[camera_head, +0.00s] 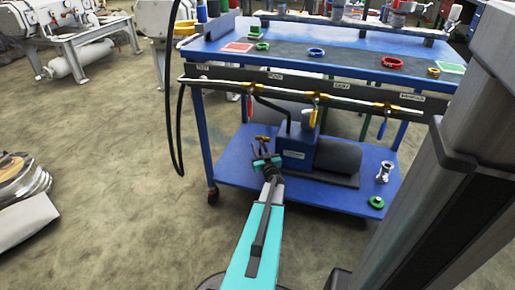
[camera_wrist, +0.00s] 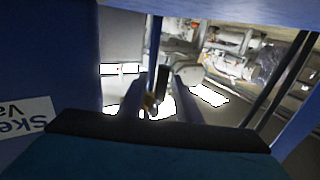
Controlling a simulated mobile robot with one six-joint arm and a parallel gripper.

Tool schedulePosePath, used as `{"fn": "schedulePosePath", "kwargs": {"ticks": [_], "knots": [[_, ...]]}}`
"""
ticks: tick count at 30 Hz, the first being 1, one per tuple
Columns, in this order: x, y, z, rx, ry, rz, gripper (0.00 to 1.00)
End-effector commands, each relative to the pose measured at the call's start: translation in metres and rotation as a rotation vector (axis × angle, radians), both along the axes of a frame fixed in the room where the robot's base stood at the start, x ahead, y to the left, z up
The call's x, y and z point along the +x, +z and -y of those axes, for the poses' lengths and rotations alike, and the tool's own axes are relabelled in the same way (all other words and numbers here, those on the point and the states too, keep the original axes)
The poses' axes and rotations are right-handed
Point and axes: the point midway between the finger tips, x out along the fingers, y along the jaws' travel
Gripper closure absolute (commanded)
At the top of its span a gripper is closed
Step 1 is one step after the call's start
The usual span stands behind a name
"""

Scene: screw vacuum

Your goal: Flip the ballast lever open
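The pump (camera_head: 300,148) is a blue box with a dark motor cylinder (camera_head: 336,160), on the cart's lower shelf. My gripper (camera_head: 264,160) is at the pump's left side, above the shelf. A small brass-coloured part (camera_head: 262,139) shows just behind the gripper; it may be the ballast lever, but it is too small to be sure. In the wrist view my two grey fingers (camera_wrist: 158,104) are apart. A small brass piece (camera_wrist: 149,103) and a dark upright piece (camera_wrist: 162,84) appear between them; contact cannot be told. The pump's blue side with its label (camera_wrist: 22,120) fills the left.
A metal fitting (camera_head: 384,171) and green ring (camera_head: 376,202) lie at lower right.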

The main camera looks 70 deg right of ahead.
Motion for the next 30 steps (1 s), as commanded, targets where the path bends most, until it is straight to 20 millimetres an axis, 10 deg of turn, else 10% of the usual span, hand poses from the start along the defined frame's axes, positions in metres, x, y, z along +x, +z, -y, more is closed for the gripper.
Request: {"fn": "schedulePosePath", "kwargs": {"ticks": [17, 23, 30], "knots": [[0.012, 0.000, 0.016, 0.001, 0.000, 0.001, 0.70], [0.012, 0.000, 0.016, 0.001, 0.000, 0.000, 0.98], [0.012, 0.000, 0.016, 0.001, 0.000, -0.001, 1.00]]}}
